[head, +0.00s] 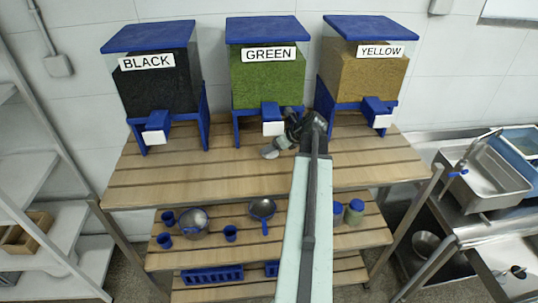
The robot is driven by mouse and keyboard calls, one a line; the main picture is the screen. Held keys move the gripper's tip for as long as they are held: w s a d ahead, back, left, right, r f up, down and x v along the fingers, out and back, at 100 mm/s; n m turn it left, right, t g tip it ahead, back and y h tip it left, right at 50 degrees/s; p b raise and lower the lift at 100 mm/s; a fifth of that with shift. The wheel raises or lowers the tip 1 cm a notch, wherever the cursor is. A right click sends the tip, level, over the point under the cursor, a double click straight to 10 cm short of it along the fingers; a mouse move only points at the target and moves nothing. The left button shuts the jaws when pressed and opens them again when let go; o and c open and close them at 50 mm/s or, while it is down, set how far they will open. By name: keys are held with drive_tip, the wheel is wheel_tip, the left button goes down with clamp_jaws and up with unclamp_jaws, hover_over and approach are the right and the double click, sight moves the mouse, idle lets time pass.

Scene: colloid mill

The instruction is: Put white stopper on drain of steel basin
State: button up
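The steel basin (492,186) stands at the right on a steel counter, with a tap and a blue handle at its left side. Its drain is too small to make out. I cannot pick out a white stopper anywhere. My gripper (270,152) is above the upper wooden shelf, in front of the green dispenser (266,75) and far left of the basin. The gripper is small and partly hidden by my arm, so its opening cannot be told.
Black (158,85) and yellow (362,75) dispensers flank the green one, each with a white piece at its spout. The lower shelf holds blue cups, a pot, a pan (262,208) and jars (355,212). A metal bowl (426,245) sits under the counter.

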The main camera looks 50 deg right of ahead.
clamp_jaws()
drive_tip(key=shift+a+r, duration=0.15)
drive_tip(key=shift+r, duration=0.05)
